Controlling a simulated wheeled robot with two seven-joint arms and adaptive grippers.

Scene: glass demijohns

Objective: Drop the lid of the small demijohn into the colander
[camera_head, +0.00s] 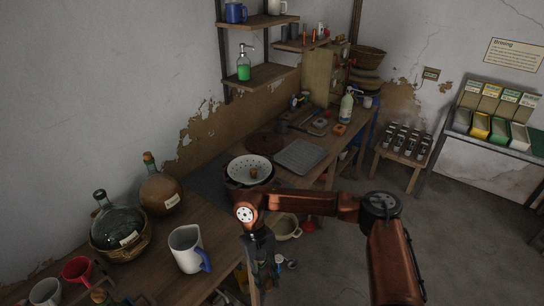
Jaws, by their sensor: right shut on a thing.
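A white colander (240,163) stands in a dark round basin on the bench, with a small brown piece (253,173) showing inside it. A brown demijohn (160,194) with a cork lid (148,157) stands on the near table. A larger green demijohn (118,222) with a dark lid sits in a wicker basket. Another corked top (100,296) shows at the bottom edge, its body cut off. Which is the small demijohn I cannot tell. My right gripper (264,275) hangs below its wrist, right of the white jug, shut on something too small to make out.
A white jug (187,250) with a blue handle stands at the near table's right edge. A red mug (78,269) and a pale mug (46,292) are at left. A grey ridged board (300,156) lies right of the colander. A pale pot (286,227) is lower down, behind my arm.

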